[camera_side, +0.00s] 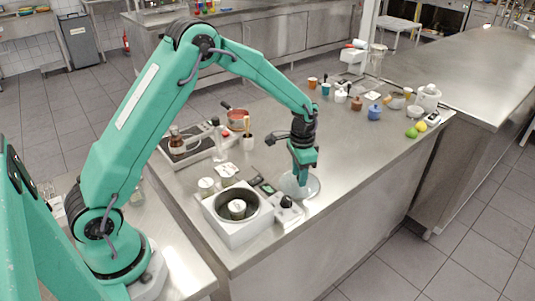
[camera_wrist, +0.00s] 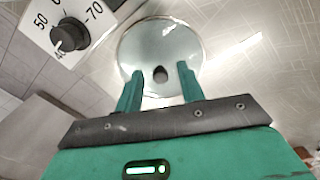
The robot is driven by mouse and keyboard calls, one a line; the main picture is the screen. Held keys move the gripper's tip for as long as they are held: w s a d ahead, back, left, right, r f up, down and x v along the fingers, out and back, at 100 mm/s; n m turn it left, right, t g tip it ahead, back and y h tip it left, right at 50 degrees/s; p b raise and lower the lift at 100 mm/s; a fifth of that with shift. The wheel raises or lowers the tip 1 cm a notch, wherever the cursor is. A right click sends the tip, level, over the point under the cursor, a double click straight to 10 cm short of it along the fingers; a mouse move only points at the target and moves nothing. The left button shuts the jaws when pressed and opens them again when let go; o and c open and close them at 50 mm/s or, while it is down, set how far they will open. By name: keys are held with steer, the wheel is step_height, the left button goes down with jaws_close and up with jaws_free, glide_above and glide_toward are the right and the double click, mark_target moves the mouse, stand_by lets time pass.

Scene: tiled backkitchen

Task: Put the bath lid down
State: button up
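The bath lid (camera_side: 312,187) is a pale, see-through round disc beside the water bath, over the counter near its front edge. In the wrist view, the lid (camera_wrist: 160,40) lies ahead of my fingers, with a small dark knob (camera_wrist: 160,74) at its middle. My gripper (camera_side: 301,180) points down over the lid. In the wrist view, my gripper's two fingers (camera_wrist: 160,72) stand apart, one on each side of the knob, with gaps showing. The bath (camera_side: 232,232) is a white box with an uncovered dark round well. A small pale-topped container (camera_side: 237,209) stands in the well.
A dial knob (camera_side: 287,202) sits at the bath's right; its numbered dial (camera_wrist: 70,35) shows top left in the wrist view. A tray with a bottle (camera_side: 177,142) and a red pot (camera_side: 238,119) stand behind. Cups and fruit (camera_side: 411,132) are farther right. Counter right of the lid is clear.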

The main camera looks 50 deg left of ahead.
steer(key=shift+r, duration=0.1)
step_height(320, 180, up, 12)
stand_by(0.9)
steer(key=shift+r, duration=0.1)
steer(key=s+r+n+t, duration=0.2)
steer(key=s+r+t, duration=0.1)
steer(key=s+r, duration=0.9)
steer(key=s+f+n+t, duration=0.1)
steer(key=s+n+t, duration=0.1)
steer(key=s, duration=1.4)
steer(key=shift+a+f+n+t, duration=0.3)
steer(key=shift+a+f, duration=0.1)
steer(key=shift+a, duration=0.05)
